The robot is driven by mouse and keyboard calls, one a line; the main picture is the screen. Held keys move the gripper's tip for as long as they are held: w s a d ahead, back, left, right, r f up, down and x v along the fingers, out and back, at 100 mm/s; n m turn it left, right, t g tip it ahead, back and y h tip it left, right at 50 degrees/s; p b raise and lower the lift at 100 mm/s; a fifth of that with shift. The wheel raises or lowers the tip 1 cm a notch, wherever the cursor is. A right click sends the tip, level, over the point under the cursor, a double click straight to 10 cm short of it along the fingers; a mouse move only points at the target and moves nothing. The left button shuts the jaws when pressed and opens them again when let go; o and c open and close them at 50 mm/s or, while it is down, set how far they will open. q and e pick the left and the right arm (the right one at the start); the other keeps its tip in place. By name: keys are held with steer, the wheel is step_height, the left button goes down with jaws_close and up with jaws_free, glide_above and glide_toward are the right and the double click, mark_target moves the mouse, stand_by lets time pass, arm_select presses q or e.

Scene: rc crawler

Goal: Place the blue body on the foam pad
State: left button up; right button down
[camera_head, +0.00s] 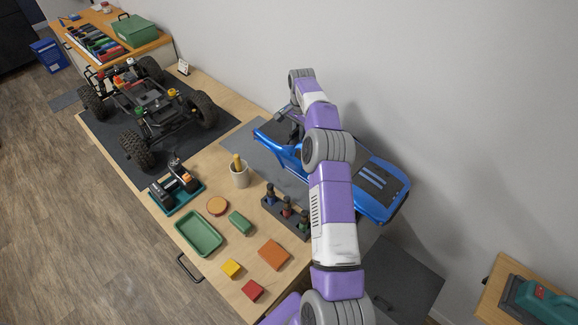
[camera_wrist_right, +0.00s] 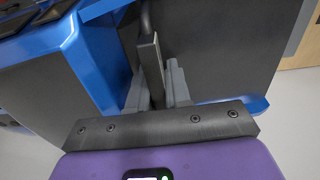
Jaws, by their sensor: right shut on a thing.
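The blue body (camera_head: 384,204), a car shell with dark window panels, is at the back right of the bench in the head view. It lies over or above the grey foam pad (camera_head: 245,148); I cannot tell whether they touch. My right gripper (camera_head: 291,117) is shut on a part of the body near its left end, and my arm hides the middle of it. In the right wrist view, blue panels (camera_wrist_right: 95,65) flank my right gripper (camera_wrist_right: 154,62), and a dark bar runs between its fingers. My left gripper is out of view.
The wheeled crawler chassis (camera_head: 150,105) stands on a dark mat at the left. A cup (camera_head: 239,176), a tool rack (camera_head: 287,216), a green tray (camera_head: 199,234) and several small blocks occupy the front of the bench. A wall stands close behind.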

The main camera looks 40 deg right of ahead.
steer(key=shift+f, duration=0.2)
steer(key=shift+a+f+b, duration=0.25)
steer(key=shift+b, duration=0.65)
step_height(320, 180, down, 9)
steer(key=b, duration=0.1)
steer(key=shift+f+b, duration=0.2)
steer(key=shift+b, duration=0.1)
steer(key=shift+f, duration=0.1)
steer(key=c, duration=1.1)
jaws_free()
steer(key=shift+o, duration=0.2)
step_height(320, 180, up, 12)
steer(key=shift+r+p, duration=0.1)
steer(key=shift+p, duration=1.05)
